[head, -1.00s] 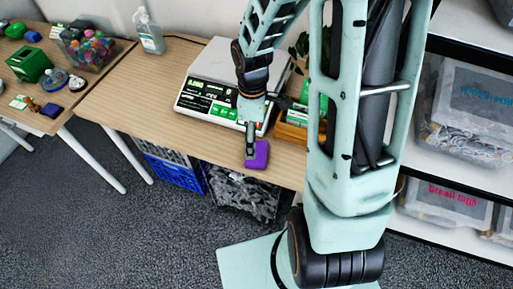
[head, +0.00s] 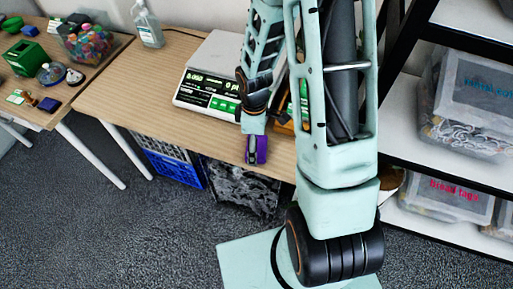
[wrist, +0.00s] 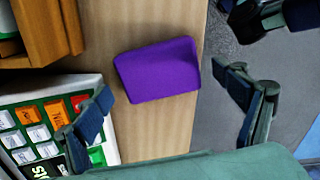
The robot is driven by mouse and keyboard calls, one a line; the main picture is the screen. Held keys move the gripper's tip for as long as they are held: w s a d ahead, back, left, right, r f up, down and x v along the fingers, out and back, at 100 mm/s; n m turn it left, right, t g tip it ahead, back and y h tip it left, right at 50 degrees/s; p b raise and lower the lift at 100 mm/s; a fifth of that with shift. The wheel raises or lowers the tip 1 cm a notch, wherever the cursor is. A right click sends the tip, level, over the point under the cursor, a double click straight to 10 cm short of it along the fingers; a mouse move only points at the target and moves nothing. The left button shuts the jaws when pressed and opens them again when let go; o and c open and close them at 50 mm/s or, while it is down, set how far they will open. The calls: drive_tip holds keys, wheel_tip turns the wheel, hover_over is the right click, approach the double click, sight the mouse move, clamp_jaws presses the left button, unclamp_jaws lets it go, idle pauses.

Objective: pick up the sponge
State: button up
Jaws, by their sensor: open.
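The sponge (wrist: 158,70) is a purple block lying flat on the wooden table near its edge. In the wrist view it sits ahead of and between the two spread fingers of my gripper (wrist: 168,102), touching neither. In the head view my gripper (head: 256,150) is above the sponge (head: 262,152) and hides part of it. My gripper is open and empty.
A white scale (head: 215,75) with a lit display stands on the table (head: 130,88), close to my gripper's left finger. A wooden box (wrist: 40,30) is beside the sponge. A hand sanitizer bottle (head: 148,25) stands at the back. The table's front edge is close.

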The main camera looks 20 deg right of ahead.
drive_tip(key=shift+c, duration=0.2)
drive_tip(key=c, duration=0.9)
drive_tip(key=shift+r, duration=0.15)
drive_tip(key=shift+r, duration=0.2)
wheel_tip(320, 180, up, 2)
drive_tip(key=shift+r, duration=0.15)
drive_tip(key=s+d+r+p, duration=0.3)
drive_tip(key=s+d+r, duration=0.5)
drive_tip(key=s+r, duration=0.2)
drive_tip(key=shift+s+d, duration=0.3)
drive_tip(key=shift+s, duration=0.3)
